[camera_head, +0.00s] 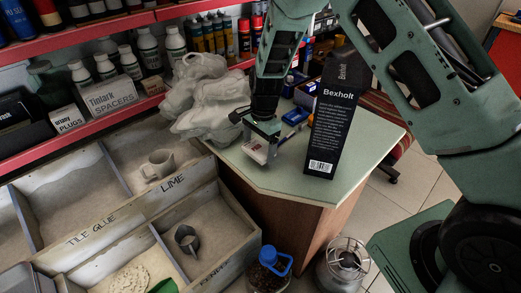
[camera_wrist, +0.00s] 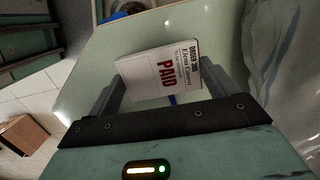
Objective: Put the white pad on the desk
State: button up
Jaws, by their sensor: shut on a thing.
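The white pad (camera_wrist: 160,74) with a red "PAID" print is between the two fingers of my gripper (camera_wrist: 166,86) in the wrist view. In the head view, my gripper (camera_head: 263,131) points down over the pale green desk (camera_head: 285,183), and the pad (camera_head: 257,152) shows below it. My gripper is shut on the pad. The pad is over the desk's left part, near its front edge. I cannot tell whether its lower edge touches the desk top. The desk top also shows behind the pad in the wrist view (camera_wrist: 112,50).
A tall black Bexholt box (camera_head: 335,115) stands on the desk, right of my gripper. A crumpled grey bag (camera_head: 208,97) lies to the left. Small blue items (camera_head: 295,116) sit behind the pad. Wooden bins (camera_head: 130,215) stand at left. The desk's front corner is clear.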

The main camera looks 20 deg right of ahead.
aim_at(260, 148)
jog(key=shift+f, duration=1.75)
jog(key=shift+f, duration=0.1)
jog(key=o, duration=0.8)
jog(key=shift+o, duration=0.2)
